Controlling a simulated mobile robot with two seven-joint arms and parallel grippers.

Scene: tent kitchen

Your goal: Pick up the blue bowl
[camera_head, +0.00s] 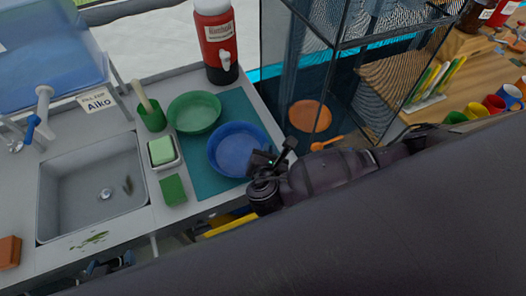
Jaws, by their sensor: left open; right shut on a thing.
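The blue bowl (236,149) sits on the teal mat (199,181) at the counter's front right, beside the green bowl (194,111). My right gripper (263,160) is at the blue bowl's right front rim, shut on the bowl's edge. The gripper's body hides that part of the rim. I cannot tell whether the bowl is lifted off the mat. My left gripper (106,264) is low at the counter's front edge, below the sink, partly hidden; it is open and away from the bowl.
A red and black drink dispenser (216,42) stands behind the bowls. A green cup (151,116), a soap dish (163,153) and a green sponge (173,190) are left of the mat. The sink (92,185) is further left. A glass-sided shelf (334,60) stands right.

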